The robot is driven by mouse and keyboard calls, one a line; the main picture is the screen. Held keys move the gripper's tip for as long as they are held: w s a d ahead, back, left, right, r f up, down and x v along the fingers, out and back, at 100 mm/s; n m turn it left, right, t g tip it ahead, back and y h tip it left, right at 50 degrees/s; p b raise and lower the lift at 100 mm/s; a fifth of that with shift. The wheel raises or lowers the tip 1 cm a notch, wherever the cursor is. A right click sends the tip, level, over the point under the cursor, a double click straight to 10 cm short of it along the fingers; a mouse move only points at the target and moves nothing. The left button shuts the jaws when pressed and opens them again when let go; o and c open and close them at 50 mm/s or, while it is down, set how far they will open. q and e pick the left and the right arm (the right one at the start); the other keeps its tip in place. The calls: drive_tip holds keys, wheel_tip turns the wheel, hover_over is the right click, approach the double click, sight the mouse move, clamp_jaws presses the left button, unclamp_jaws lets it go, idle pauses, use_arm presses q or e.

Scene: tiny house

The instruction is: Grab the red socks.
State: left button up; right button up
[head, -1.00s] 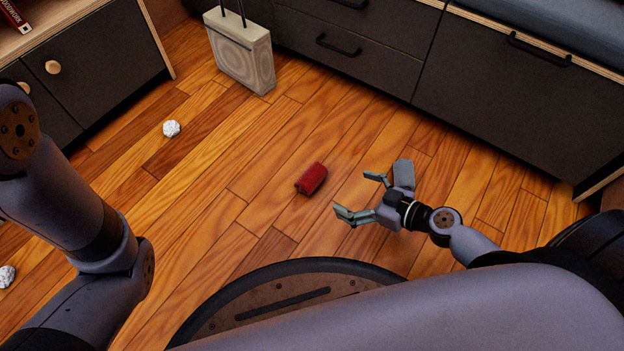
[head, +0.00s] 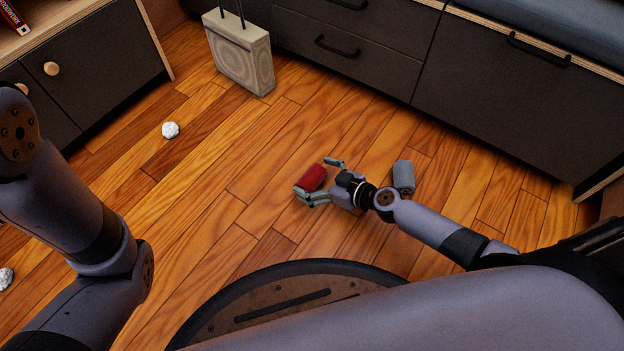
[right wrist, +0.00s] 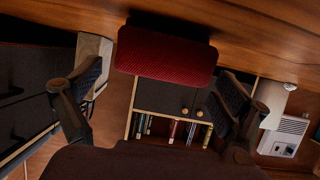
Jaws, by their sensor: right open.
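The red socks (head: 312,177) lie as a rolled bundle on the wooden floor. My right gripper (head: 320,179) is open, with its two fingers reaching around the near end of the bundle, one on each side. In the right wrist view the red socks (right wrist: 165,54) sit ahead, at the top centre between the open fingers (right wrist: 158,98); I cannot tell whether either finger touches them. Only my left arm's links show at the left of the head view; its gripper is out of view.
A grey rolled bundle (head: 403,176) lies on the floor right of my right gripper. A crumpled white ball (head: 170,130) lies to the left. A beige block-like case (head: 240,55) stands near dark drawers (head: 340,45).

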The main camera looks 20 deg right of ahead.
drive_tip(key=shift+w+a+f, duration=0.2)
drive_tip(key=shift+w+a, duration=0.1)
drive_tip(key=shift+w, duration=0.1)
drive_tip(key=shift+c, duration=0.6)
drive_tip(key=c, duration=1.1)
